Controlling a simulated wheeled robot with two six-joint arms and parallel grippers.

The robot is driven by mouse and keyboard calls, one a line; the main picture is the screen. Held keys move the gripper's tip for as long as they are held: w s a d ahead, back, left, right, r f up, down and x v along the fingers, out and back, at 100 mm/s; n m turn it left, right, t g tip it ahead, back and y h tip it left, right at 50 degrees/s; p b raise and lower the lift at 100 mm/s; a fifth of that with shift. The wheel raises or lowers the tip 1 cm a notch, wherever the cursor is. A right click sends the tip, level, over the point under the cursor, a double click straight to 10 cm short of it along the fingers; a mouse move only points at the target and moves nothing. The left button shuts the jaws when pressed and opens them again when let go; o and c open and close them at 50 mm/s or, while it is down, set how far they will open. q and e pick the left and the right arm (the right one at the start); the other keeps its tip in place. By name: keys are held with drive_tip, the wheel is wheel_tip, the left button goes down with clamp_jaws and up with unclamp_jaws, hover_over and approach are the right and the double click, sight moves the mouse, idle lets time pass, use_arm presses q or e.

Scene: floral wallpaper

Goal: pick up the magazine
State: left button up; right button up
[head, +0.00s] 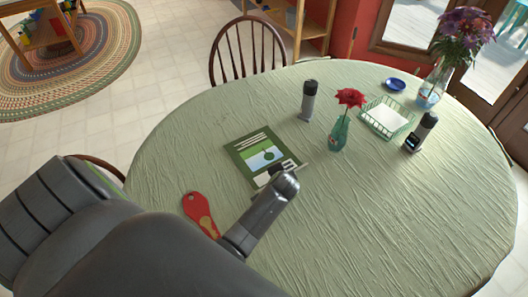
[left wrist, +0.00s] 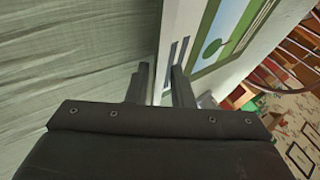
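The magazine (head: 258,154), with a dark green cover and a pale picture, lies on the green-covered round table in the head view. My left gripper (head: 284,172) is at its near right edge and hides part of that edge. In the left wrist view, the magazine (left wrist: 230,34) reaches in from the top. Its white edge runs down between the two fingertips of my left gripper (left wrist: 160,78). The fingers are apart, with a gap showing between them. Whether they touch the magazine I cannot tell. My right gripper is not in view.
A red and orange flat object (head: 200,213) lies left of my left forearm. A green vase with a red flower (head: 340,132), a grey cylinder (head: 308,101), a wire basket (head: 386,118) and another dark cylinder (head: 420,132) stand farther right. The table's right front is clear.

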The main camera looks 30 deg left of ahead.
use_arm(q)
drive_tip(key=shift+s+d, duration=0.1)
drive_tip(key=shift+d, duration=0.05)
clamp_jaws()
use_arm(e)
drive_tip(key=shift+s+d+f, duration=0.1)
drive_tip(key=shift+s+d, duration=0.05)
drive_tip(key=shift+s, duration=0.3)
use_arm(q)
drive_tip(key=shift+r, duration=0.1)
